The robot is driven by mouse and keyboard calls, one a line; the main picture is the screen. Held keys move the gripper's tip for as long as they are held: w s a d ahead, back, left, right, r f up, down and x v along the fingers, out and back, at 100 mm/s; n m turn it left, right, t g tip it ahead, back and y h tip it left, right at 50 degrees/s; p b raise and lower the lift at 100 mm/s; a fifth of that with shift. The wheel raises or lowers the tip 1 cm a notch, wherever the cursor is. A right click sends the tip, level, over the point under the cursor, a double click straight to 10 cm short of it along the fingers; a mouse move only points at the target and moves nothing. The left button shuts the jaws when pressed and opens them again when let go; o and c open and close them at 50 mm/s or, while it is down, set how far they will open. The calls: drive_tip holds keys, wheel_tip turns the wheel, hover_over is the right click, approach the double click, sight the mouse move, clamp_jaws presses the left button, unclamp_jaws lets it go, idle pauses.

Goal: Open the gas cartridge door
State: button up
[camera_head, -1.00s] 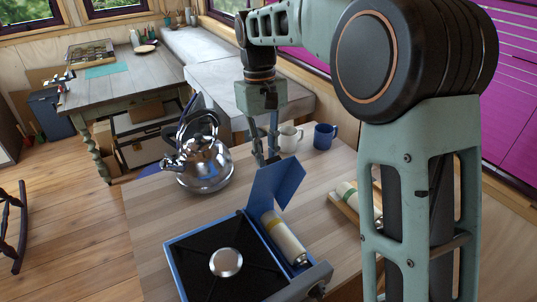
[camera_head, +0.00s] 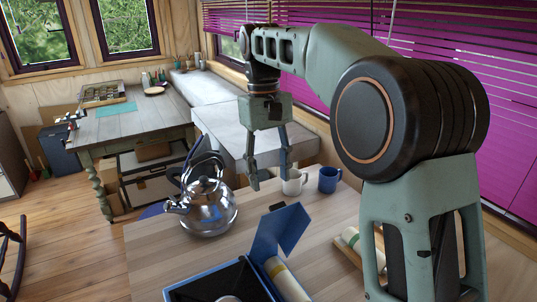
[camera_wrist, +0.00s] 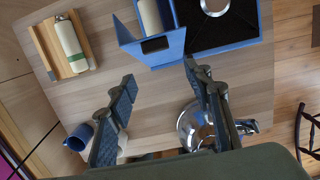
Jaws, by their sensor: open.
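The gas cartridge door is a flat blue panel (camera_head: 280,230) that stands raised and tilted beside the blue camping stove (camera_head: 178,292). A pale cartridge (camera_head: 287,281) lies uncovered in the compartment next to it. In the wrist view the door (camera_wrist: 130,40) stands swung out from the compartment, with the cartridge (camera_wrist: 150,17) behind it. My gripper (camera_head: 271,179) is open and empty, pointing down above the table behind the door. Its fingers (camera_wrist: 158,76) are apart from the door in the wrist view. The near part of the stove is cut off in the head view.
A steel kettle (camera_head: 205,205) stands left of my gripper. A white mug (camera_head: 293,183) and a blue mug (camera_head: 328,179) stand close behind it. A second cartridge (camera_wrist: 72,45) lies on a wooden holder (camera_wrist: 46,48). Bare tabletop (camera_wrist: 95,90) lies between.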

drive_tip(key=shift+w+a+r, duration=0.1)
drive_tip(key=shift+w+r, duration=0.05)
drive_tip(key=shift+r, duration=1.15)
drive_tip(key=shift+w+a+r, duration=0.1)
drive_tip(key=shift+w+r, duration=0.05)
drive_tip(key=shift+r, duration=1.15)
drive_tip(key=shift+c, duration=0.5)
